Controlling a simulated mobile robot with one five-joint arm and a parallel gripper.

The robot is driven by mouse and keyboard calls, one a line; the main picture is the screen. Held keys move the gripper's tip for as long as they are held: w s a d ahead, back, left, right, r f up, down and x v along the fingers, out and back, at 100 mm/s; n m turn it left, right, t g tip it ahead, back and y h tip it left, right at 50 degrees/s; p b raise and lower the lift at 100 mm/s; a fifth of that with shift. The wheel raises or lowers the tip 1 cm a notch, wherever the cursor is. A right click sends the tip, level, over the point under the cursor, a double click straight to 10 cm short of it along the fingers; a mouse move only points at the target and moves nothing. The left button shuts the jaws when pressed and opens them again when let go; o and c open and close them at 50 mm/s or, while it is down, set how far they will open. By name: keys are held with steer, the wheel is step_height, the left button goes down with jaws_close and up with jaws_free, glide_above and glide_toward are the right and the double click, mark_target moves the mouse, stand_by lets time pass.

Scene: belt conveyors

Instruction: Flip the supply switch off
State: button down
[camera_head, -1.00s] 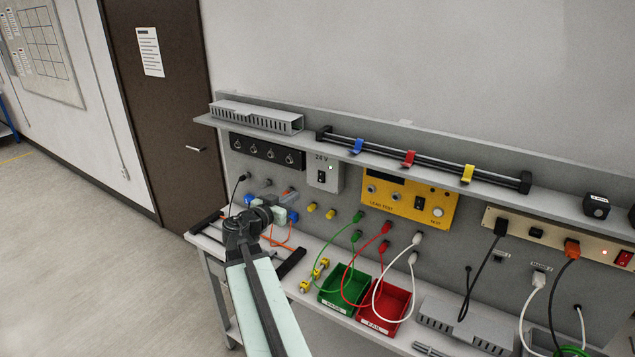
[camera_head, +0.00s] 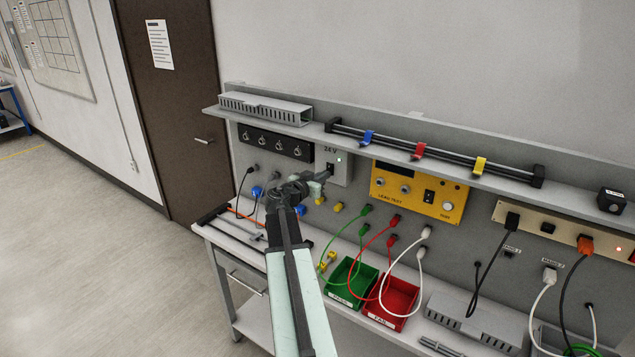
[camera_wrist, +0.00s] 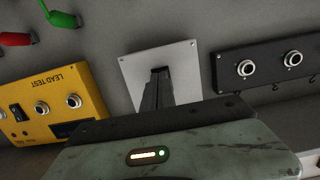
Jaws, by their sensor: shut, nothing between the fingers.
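The supply switch (camera_head: 330,167) is a small black rocker on a grey box marked 24 V (camera_head: 343,169), on the bench's back panel. A small pale green light shows beside it. My gripper (camera_head: 325,174) is in front of this box, its shut fingertips at or just below the switch. In the wrist view my fingers (camera_wrist: 158,82) are together with nothing held and point at the light grey plate of the box (camera_wrist: 184,72). They hide most of the switch there. I cannot tell whether they touch it.
A black panel with several round sockets (camera_head: 276,146) is left of the box. The yellow lead tester (camera_head: 410,190) is to its right. Green, red and white leads hang over a green bin (camera_head: 346,284) and a red bin (camera_head: 397,302). A shelf runs above.

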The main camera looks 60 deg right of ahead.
steer(key=shift+d, duration=0.25)
steer(key=shift+s+d+f+b, duration=0.1)
steer(key=shift+d+f+b, duration=0.15)
steer(key=shift+b, duration=0.15)
steer(key=a+f+b, duration=0.1)
steer(key=a, duration=1.3)
steer(key=shift+a+f, duration=0.15)
steer(key=shift+f, duration=0.15)
